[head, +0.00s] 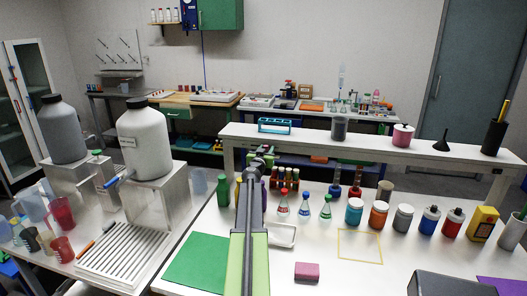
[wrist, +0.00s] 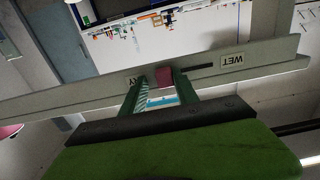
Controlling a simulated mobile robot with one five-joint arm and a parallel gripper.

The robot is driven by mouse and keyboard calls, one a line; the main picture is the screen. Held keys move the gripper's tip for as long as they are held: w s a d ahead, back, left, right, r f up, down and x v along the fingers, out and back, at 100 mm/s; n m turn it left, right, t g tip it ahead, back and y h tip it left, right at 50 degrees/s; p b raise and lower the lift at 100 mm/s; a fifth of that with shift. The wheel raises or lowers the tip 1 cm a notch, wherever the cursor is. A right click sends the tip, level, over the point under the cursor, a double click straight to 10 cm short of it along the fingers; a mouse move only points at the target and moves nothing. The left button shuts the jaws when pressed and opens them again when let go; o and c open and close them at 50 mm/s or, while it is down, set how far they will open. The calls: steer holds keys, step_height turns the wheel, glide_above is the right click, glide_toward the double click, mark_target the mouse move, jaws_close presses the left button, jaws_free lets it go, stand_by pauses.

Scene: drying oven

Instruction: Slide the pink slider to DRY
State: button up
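In the wrist view, which is upside down, the pink slider (wrist: 165,77) stands out from a long grey rail. A dark slot (wrist: 196,67) runs from it toward the WET label (wrist: 233,60). A second label (wrist: 131,80), ending in "RY", is partly hidden by a finger on the slider's other side. My gripper (wrist: 160,80) has its green fingers apart, one on each side of the slider. The slider is closer to the finger on the WET side; I cannot tell if they touch. In the head view, my arm reaches to the shelf edge and my gripper (head: 262,155) hides the slider.
A pink block (head: 307,271) lies on the bench right of my arm.

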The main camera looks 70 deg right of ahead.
steer(key=shift+o, duration=1)
steer(key=shift+s, duration=0.1)
steer(key=s+a, duration=0.2)
steer(key=a, duration=1.5)
steer(key=shift+a, duration=0.15)
